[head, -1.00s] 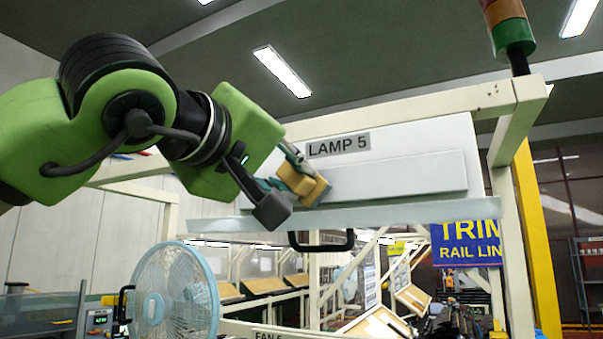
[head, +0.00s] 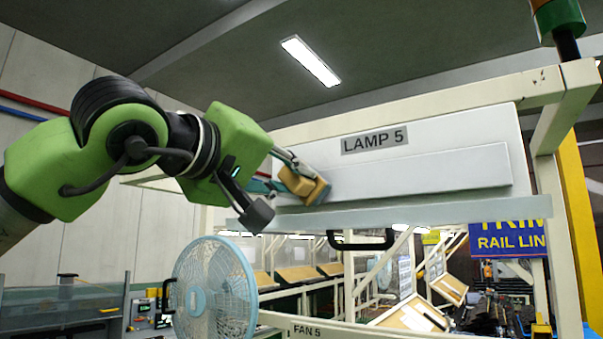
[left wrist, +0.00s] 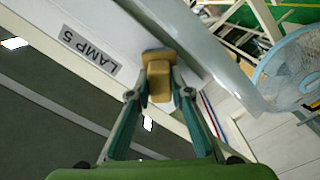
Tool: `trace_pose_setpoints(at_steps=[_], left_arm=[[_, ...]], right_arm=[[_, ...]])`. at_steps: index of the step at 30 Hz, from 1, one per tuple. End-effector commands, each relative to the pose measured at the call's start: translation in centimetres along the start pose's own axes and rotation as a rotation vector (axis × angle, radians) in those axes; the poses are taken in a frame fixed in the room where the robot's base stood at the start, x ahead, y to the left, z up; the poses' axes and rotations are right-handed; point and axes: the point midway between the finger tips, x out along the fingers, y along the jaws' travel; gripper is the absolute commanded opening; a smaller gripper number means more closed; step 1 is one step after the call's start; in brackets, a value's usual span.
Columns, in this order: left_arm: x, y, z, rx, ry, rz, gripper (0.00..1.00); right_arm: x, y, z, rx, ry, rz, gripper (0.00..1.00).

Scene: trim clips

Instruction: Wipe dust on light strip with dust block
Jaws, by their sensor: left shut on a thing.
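The light strip (head: 430,171) is a pale raised bar along the white lamp housing labelled LAMP 5. I cannot make out dust on it. My left gripper (head: 287,180) is shut on the dust block (head: 304,186), a tan block with a darker face. The block is at the left part of the housing, below and left of the label, and seems to touch the strip's face. In the left wrist view the block (left wrist: 159,78) sits between the two fingers (left wrist: 158,92), its wide end against the pale surface. My right gripper is not in view.
A cream frame (head: 440,110) carries the lamp housing. A clear ledge (head: 440,213) and a black handle (head: 360,241) lie below it. A pale blue fan (head: 215,290) stands below my left arm. A yellow post (head: 580,220) is at the right.

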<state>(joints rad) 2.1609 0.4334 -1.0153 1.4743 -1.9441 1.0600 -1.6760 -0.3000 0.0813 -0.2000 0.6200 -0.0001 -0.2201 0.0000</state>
Motion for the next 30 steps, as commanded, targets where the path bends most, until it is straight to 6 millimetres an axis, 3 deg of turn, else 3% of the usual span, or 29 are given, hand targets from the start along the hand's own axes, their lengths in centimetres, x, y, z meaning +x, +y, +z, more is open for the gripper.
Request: trace_pose_setpoints(at_steps=[30], left_arm=[[-0.3, 4.6, 4.8, 0.002, -0.002, 0.001, 0.02]], right_arm=[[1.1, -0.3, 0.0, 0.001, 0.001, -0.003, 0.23]])
